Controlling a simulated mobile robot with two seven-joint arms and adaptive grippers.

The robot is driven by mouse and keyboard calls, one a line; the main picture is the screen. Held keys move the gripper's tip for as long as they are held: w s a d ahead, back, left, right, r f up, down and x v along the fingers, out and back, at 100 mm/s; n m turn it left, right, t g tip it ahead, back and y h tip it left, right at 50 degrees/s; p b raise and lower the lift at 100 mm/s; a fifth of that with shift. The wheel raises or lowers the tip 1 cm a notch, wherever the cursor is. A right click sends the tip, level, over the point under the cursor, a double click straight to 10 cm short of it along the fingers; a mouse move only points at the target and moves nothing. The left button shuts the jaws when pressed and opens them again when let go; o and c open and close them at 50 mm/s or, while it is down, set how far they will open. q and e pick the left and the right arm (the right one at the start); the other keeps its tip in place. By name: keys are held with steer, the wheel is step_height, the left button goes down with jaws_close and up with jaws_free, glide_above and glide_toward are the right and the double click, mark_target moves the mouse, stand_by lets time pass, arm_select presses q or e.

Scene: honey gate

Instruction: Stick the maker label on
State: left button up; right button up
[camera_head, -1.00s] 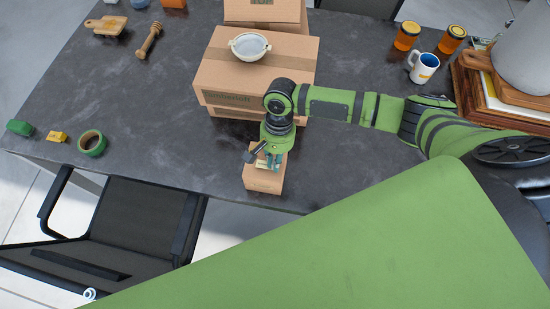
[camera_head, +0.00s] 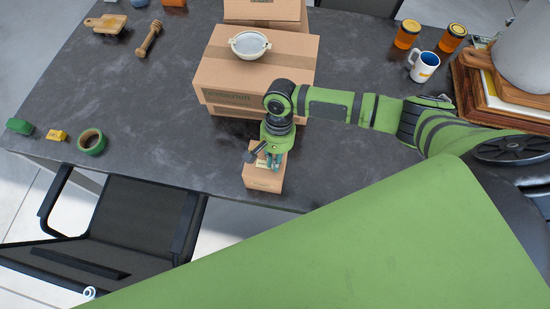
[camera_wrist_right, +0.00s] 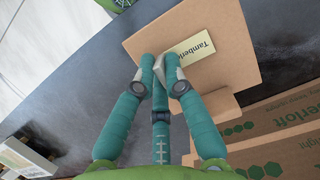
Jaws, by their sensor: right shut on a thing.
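The maker label (camera_wrist_right: 197,52) is a small pale yellow card with dark lettering that begins "Tamber". My right gripper (camera_wrist_right: 161,66) is shut on its left end in the right wrist view. The label lies over the top of a small brown carton (camera_wrist_right: 228,38); I cannot tell whether it touches the cardboard. In the head view the small carton (camera_head: 263,180) stands near the table's front edge, with my right gripper (camera_head: 269,160) right above it, hiding part of its top. My left gripper is in neither view.
Larger stacked cartons (camera_head: 255,75) stand just behind, with a white bowl (camera_head: 249,45) on top. A green tape roll (camera_head: 91,142) lies at the left, and a mug (camera_head: 424,67) and honey jars (camera_head: 407,35) at the right. A chair (camera_head: 125,220) is at the front.

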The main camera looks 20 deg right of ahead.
steer(key=o, duration=0.8)
steer(key=v, duration=1.2)
steer(key=shift+f, duration=0.1)
